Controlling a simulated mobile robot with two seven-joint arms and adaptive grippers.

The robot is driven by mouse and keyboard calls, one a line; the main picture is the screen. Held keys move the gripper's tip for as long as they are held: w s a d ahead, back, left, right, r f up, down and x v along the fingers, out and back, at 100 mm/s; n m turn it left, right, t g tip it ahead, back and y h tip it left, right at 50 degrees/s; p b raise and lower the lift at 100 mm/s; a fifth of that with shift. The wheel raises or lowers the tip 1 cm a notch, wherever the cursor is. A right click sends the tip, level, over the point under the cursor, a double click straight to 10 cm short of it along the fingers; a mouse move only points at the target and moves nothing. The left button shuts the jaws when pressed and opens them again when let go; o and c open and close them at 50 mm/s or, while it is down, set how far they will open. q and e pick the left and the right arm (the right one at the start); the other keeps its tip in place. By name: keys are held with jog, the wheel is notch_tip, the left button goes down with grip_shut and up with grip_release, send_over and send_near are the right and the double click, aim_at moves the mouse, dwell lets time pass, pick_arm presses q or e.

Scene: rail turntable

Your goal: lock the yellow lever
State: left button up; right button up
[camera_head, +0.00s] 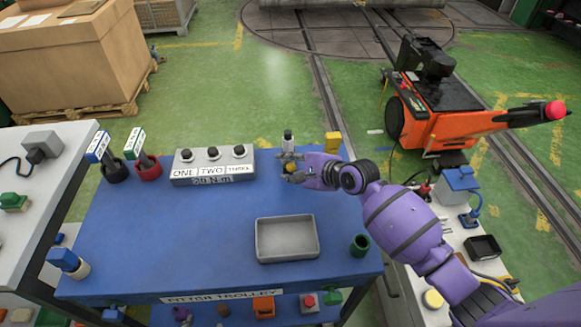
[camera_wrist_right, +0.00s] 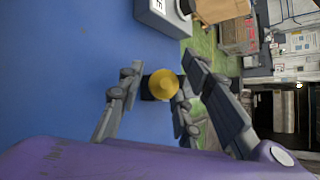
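A round yellow knob (camera_head: 290,168), seemingly the end of the yellow lever, is at the back right of the blue trolley top. It faces the camera in the right wrist view (camera_wrist_right: 163,84), with a dark part behind it. My right gripper (camera_head: 291,167) reaches in from the right at the knob. In the wrist view the right gripper's fingers (camera_wrist_right: 158,95) stand apart on either side of the knob; firm contact does not show. The lever's shaft and base are mostly hidden by the gripper. My left gripper is out of view.
Just behind the gripper stand a grey-and-black upright piece (camera_head: 288,140) and a yellow block (camera_head: 333,142). A grey box with several black knobs (camera_head: 213,165) is to the left.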

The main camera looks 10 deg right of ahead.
grip_shut()
jog(key=shift+w+r, duration=0.1)
dwell(0.3)
jog(key=shift+w+r+g, duration=0.2)
jog(key=shift+r+g, duration=0.05)
jog(key=shift+g, duration=0.15)
jog(key=shift+w+r+m+g+p, duration=0.15)
jog(key=shift+w+m+g+p, duration=0.1)
jog(key=shift+m+g+p, duration=0.2)
jog(key=shift+w+r+m+g+h, duration=0.15)
jog(key=shift+w+m+g, duration=0.3)
jog(key=shift+g, duration=0.65)
jog(key=shift+w+r+m+g+h, duration=0.1)
jog(key=shift+w+m+g+h, duration=0.35)
jog(key=shift+g, duration=0.6)
jog(key=shift+w+y, duration=0.1)
jog(key=shift+y, duration=0.2)
